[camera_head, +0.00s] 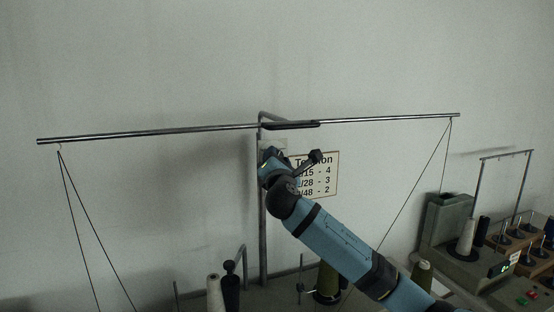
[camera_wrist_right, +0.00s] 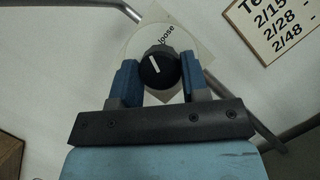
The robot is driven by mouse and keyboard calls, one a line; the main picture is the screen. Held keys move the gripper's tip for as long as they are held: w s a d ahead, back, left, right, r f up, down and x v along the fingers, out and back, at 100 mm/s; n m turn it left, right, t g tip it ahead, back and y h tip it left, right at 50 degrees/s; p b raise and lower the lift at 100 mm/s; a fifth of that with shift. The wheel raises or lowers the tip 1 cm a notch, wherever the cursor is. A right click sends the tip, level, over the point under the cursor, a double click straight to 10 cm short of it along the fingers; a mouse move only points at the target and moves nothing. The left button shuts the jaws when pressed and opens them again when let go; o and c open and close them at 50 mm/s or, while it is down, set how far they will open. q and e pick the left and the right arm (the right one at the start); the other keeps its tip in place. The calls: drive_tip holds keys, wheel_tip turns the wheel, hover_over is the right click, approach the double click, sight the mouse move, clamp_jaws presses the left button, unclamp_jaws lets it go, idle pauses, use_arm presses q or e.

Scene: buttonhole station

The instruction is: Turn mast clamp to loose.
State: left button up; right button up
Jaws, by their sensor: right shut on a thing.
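The mast clamp's black knob (camera_wrist_right: 158,68) sits on a pale round plate (camera_wrist_right: 136,48) with the word "loose" at its upper right. The knob's white line points up and slightly left, not at that word. My right gripper (camera_wrist_right: 160,78) has its two blue fingers shut on the knob, one on each side. In the head view my right gripper (camera_head: 269,160) is at the upright mast (camera_head: 263,235), just below the crossbar (camera_head: 150,133), and hides the knob. The rest of the plate's lettering is hidden or unreadable. My left gripper is not in view.
A tension card (camera_head: 326,178) hangs on the wall right of the mast, partly behind my right arm. Threads hang from both crossbar ends. Thread cones (camera_head: 215,293) and posts stand below. A grey machine (camera_head: 445,222) is at the right. The wall above is clear.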

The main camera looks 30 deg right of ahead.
drive_tip(key=shift+r+m+g+h+p, duration=0.15)
drive_tip(key=shift+m+g+p, duration=0.55)
drive_tip(key=shift+m, duration=1.25)
drive_tip(key=shift+r+m+g+h+p, duration=0.15)
drive_tip(key=shift+m+g+p, duration=0.55)
drive_tip(key=shift+m, duration=1.25)
drive_tip(key=shift+f, duration=0.15)
drive_tip(key=o, duration=0.9)
